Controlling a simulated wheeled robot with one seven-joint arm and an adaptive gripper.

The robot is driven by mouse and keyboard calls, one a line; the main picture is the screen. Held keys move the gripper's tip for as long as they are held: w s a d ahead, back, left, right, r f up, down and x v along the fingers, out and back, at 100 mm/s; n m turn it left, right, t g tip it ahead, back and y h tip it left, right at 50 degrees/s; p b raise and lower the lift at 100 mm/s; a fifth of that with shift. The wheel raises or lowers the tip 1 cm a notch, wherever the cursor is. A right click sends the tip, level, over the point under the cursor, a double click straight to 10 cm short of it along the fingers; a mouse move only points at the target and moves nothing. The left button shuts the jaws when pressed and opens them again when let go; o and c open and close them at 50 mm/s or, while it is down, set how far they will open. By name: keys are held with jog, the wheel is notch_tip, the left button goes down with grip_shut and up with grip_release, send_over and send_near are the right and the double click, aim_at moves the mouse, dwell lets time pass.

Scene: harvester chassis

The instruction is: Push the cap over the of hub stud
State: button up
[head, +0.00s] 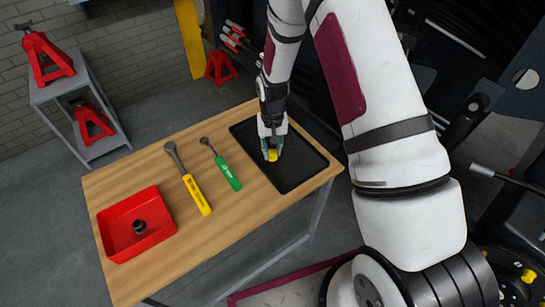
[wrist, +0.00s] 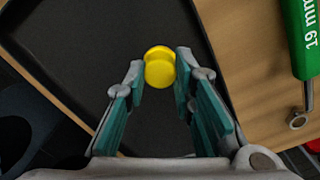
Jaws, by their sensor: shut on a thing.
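A yellow cap (head: 272,155) is between the fingertips of my gripper (head: 270,148), over the black tray (head: 297,175) on the workbench. In the wrist view the cap (wrist: 159,68) sits between the teal finger pads of my gripper (wrist: 160,75), which is shut on it. I cannot tell whether the cap still touches the tray. At the lower right of the head view, a wheel hub area shows yellow pieces (head: 528,275); the stud itself is not clear there.
The wooden workbench (head: 150,165) holds a yellow-handled wrench (head: 196,194), a green-handled wrench (head: 228,174) and a red tray (head: 112,222) with a dark socket (head: 139,227). A grey shelf (head: 65,90) with red jack stands is at the left. Dark chassis parts stand at the right.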

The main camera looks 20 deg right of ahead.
aim_at(273, 152)
jog(key=shift+r+p, duration=0.55)
jog(key=shift+r, duration=1.7)
jog(key=shift+s, duration=0.1)
